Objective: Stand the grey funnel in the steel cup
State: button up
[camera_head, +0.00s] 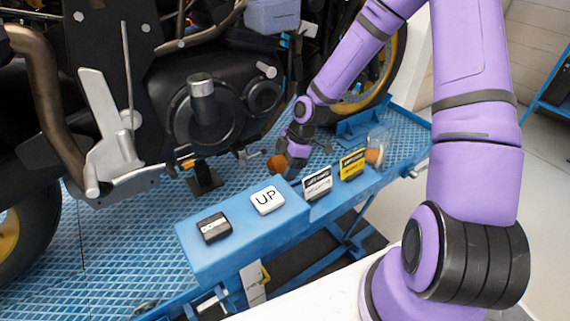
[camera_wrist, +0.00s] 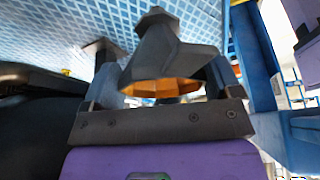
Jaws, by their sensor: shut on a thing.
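The grey funnel (camera_wrist: 172,45) is between the fingers of my gripper (camera_wrist: 165,78) in the wrist view. Its wide mouth, orange inside, faces the camera, and its narrow end points away. In the head view my gripper (camera_head: 293,156) is above the blue deck near the back edge of the blue ledge. An orange-brown part beside it (camera_head: 277,162) looks like the funnel's mouth.
The blue ledge (camera_head: 230,245) carries a black DOWN button (camera_head: 213,228), a white UP button (camera_head: 267,200), a white sign (camera_head: 317,184) and a yellow sign (camera_head: 352,164). A clear item with an orange-brown part (camera_head: 374,156) is at its right end. The motorcycle fills the left.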

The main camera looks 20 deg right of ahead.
jog(key=shift+f, duration=3)
jog(key=shift+f, duration=1.9)
jog(key=o, duration=0.7)
jog(key=shift+o, duration=0.2)
jog(key=shift+r, duration=0.1)
jog(key=v, duration=1)
jog(key=shift+r, duration=0.35)
jog(key=shift+d, duration=0.15)
